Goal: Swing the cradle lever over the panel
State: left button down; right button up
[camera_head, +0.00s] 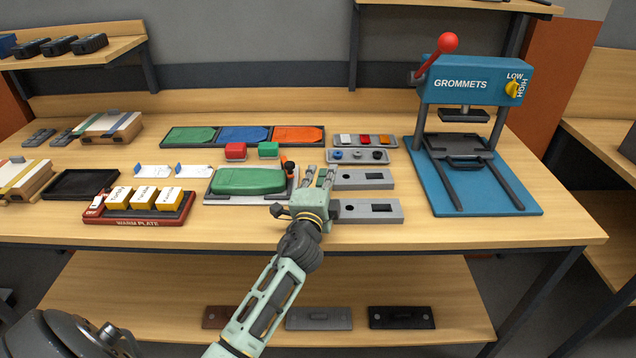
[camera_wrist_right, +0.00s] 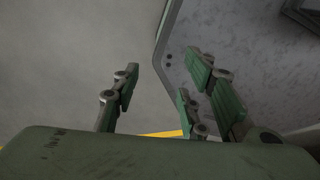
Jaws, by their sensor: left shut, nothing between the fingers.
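The green panel (camera_head: 248,181) lies flat in a light grey cradle (camera_head: 232,200) near the middle of the table. The cradle lever (camera_head: 288,166), dark with an orange end, stands at the panel's right back corner and is not over the panel. My left gripper (camera_head: 318,173) is just right of the lever, beside the cradle's right end, shut with nothing in it. Whether it touches the lever or cradle I cannot tell. My right gripper (camera_wrist_right: 165,88) shows only in the right wrist view; its fingers are apart and empty.
Grey fixture blocks (camera_head: 368,211) lie right of my left gripper. A warm plate (camera_head: 120,214) with yellow boxes is at left, a blue grommet press (camera_head: 470,85) at right.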

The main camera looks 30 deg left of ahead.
aim_at(293, 175)
pick_arm(q)
jog(key=x, duration=0.3)
jog(key=shift+w+a, duration=0.15)
jog(key=shift+w, duration=0.15)
jog(key=s+a, duration=0.1)
jog(key=s+a+p, duration=0.1)
jog(key=s, duration=0.1)
jog(key=shift+a+f, duration=0.2)
jog(key=shift+f, duration=0.05)
jog(key=shift+s+a+f, duration=0.1)
jog(key=shift+a+f, duration=0.05)
jog(key=shift+a, duration=0.05)
pick_arm(e)
jog(key=shift+w+r, duration=0.8)
jog(key=shift+w, duration=0.3)
jog(key=shift+s, duration=0.15)
pick_arm(q)
jog(key=shift+s+a+m+t+h+p, duration=0.35)
jog(key=shift+s+m+h+p, duration=0.25)
jog(key=shift+h+p, duration=0.35)
jog(key=shift+s+a, duration=0.4)
jog(key=shift+s, duration=0.2)
jog(key=shift+s+a, duration=0.35)
jog(key=shift+s, duration=0.25)
jog(key=shift+w+d, duration=0.1)
pick_arm(e)
jog(key=shift+s+a+r, duration=0.1)
jog(key=shift+s+r, duration=0.1)
jog(key=shift+r, duration=0.55)
